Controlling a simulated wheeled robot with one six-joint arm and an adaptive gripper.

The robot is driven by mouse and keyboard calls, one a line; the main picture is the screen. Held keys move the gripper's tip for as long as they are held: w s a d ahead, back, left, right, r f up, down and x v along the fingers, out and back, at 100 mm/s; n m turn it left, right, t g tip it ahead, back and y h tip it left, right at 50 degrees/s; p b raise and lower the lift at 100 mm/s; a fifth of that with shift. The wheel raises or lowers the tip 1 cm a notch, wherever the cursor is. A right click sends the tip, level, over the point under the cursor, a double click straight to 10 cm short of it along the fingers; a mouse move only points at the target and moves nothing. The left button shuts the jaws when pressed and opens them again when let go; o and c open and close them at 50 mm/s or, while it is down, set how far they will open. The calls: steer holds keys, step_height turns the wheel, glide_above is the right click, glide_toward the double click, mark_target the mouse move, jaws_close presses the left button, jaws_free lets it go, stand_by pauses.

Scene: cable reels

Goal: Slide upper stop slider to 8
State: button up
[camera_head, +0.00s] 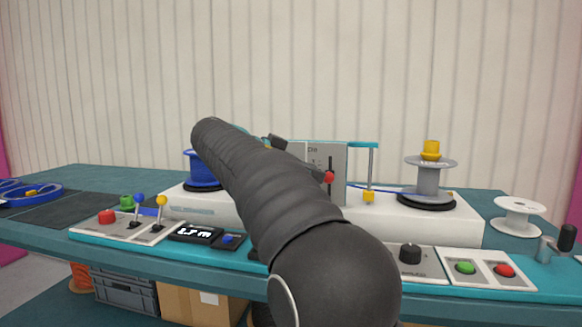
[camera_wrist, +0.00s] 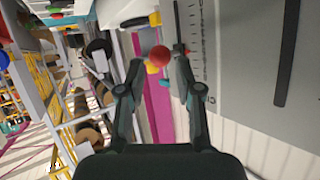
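A slider with a red ball knob (camera_head: 328,177) sits on an upright grey panel (camera_head: 339,160) behind my arm. In the wrist view the red knob (camera_wrist: 160,56) lies between the tips of my gripper (camera_wrist: 159,65), near their ends. The fingers are apart, and I cannot tell whether either touches the knob. The grey panel (camera_wrist: 235,75) carries a dark slot beside a ruled scale (camera_wrist: 193,40); its numbers are too small to read. A second, longer dark slot (camera_wrist: 287,52) has no knob in view. In the head view my arm hides the gripper and the panel's left part.
A blue reel (camera_head: 203,172) stands left and a grey reel (camera_head: 429,180) right on the white machine base (camera_head: 455,222). Levers (camera_head: 138,205), a display (camera_head: 195,234), a black knob (camera_head: 410,253) and green and red buttons (camera_head: 504,271) line the front. An empty white spool (camera_head: 517,218) stands far right.

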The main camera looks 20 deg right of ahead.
steer(key=shift+x, duration=1.55)
jaws_close()
steer(key=shift+r+p, duration=0.65)
steer(key=shift+r, duration=0.9)
steer(key=shift+o, duration=2.1)
jaws_free()
steer(key=shift+a, duration=0.15)
